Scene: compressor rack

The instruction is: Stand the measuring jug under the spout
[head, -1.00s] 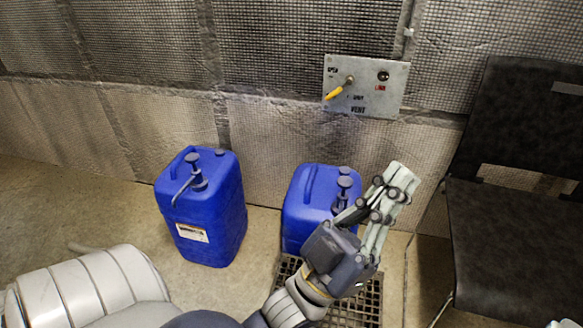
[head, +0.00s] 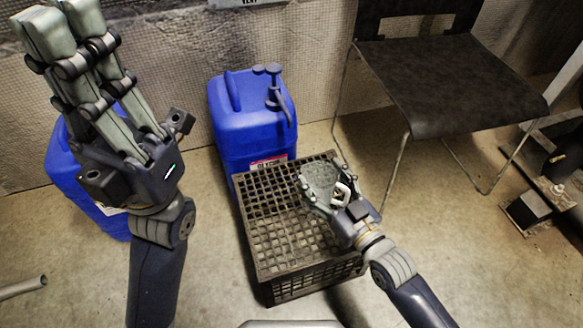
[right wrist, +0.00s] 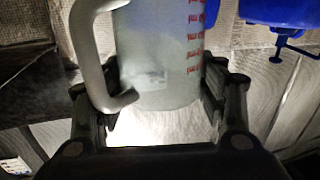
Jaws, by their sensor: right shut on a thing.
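A translucent measuring jug (right wrist: 160,50) with red markings and a pale handle (right wrist: 90,60) is between the fingers of my right gripper (right wrist: 165,105). In the head view the right gripper (head: 325,180) holds it over the right part of a black grid-topped crate (head: 262,262). I cannot tell whether the jug touches the crate. A blue canister (head: 232,115) stands behind the crate. Its dark pump spout (head: 277,95) points down on the side toward the crate, up and left of the jug. My left gripper (head: 65,25) is raised at the left, fingers close together; I see no thing in it.
Another blue canister (head: 62,165) stands at the left, partly behind my left gripper. A black chair (head: 450,85) stands at the right. Dark equipment (head: 555,165) sits at the far right edge. The floor in front of the chair is clear.

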